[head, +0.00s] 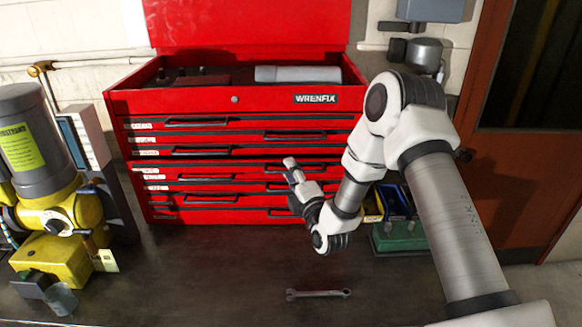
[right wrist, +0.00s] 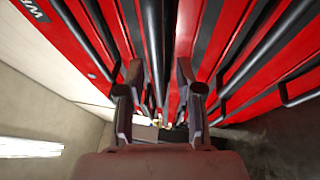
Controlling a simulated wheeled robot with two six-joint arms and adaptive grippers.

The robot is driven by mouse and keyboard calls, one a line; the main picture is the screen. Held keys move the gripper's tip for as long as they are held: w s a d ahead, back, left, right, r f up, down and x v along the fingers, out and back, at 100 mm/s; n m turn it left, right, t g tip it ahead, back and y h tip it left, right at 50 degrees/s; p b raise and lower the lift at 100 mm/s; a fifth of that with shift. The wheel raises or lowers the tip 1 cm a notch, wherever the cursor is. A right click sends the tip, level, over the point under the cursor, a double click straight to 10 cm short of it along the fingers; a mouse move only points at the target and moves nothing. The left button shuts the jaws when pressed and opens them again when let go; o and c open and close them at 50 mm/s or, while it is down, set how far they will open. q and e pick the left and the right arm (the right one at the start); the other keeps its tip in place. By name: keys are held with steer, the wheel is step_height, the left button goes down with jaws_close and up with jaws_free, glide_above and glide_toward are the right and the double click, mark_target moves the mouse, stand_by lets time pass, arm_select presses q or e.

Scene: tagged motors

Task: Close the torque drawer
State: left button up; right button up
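The red tool chest (head: 235,106) stands at the back with several shallow drawers and dark bar handles. Small white labels (head: 147,153) run down its left edge, too small to read, so I cannot tell which drawer is the torque drawer. No drawer clearly stands far out in the head view. My right gripper (head: 291,168) is in front of the right half of the drawer fronts, near a mid-height handle. In the right wrist view its two fingers (right wrist: 160,80) are apart, with drawer fronts and dark handles (right wrist: 152,45) beyond them. Contact cannot be told. My left gripper is out of view.
A wrench (head: 318,294) lies on the dark bench in front. A yellow and grey machine (head: 48,215) stands at left. A green holder (head: 400,238) with coloured items stands right of the chest, partly behind my right arm. The bench before the chest's left half is clear.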

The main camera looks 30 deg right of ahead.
jaws_close()
steer(key=shift+w+d+r+b, duration=0.15)
steer(key=shift+w+d, duration=0.25)
steer(key=shift+w, duration=0.25)
steer(key=shift+w+d+f+b, duration=0.15)
steer(key=shift+w+d, duration=0.25)
steer(key=shift+w, duration=0.2)
steer(key=shift+r, duration=0.15)
steer(key=shift+c, duration=1.6)
jaws_free()
steer(key=o, duration=0.3)
steer(key=shift+w, duration=0.1)
steer(key=v, duration=1.2)
